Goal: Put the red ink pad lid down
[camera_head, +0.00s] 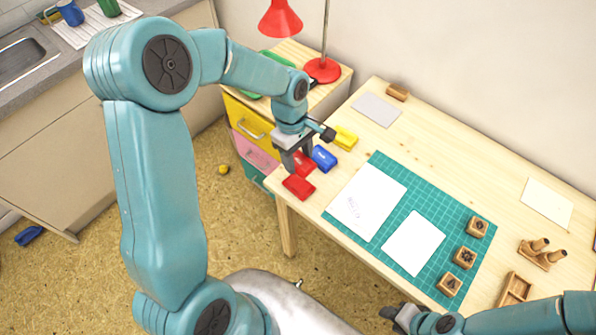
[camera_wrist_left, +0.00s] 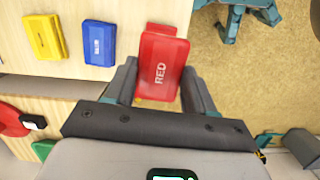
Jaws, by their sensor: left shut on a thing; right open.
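The red ink pad lid, marked "RED", sits between the fingers of my left gripper (camera_head: 297,161). In the left wrist view the lid (camera_wrist_left: 160,66) fills the space between the two fingers (camera_wrist_left: 160,95). In the head view the lid (camera_head: 305,164) is partly hidden by the gripper. A second red piece, apparently the red ink pad (camera_head: 298,187), is at the table's left corner; its end also shows past the lid in the left wrist view (camera_wrist_left: 161,29). I cannot tell the lid's height above the table. My right gripper (camera_head: 400,317) is open at the lower right.
A blue ink pad (camera_head: 323,157) and a yellow ink pad (camera_head: 345,138) lie beside the lid. A green mat (camera_head: 377,248) holds paper sheets and wooden stamps (camera_head: 465,257). The table's left edge drops to the floor. A red lamp (camera_head: 322,69) stands on the drawer cabinet behind.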

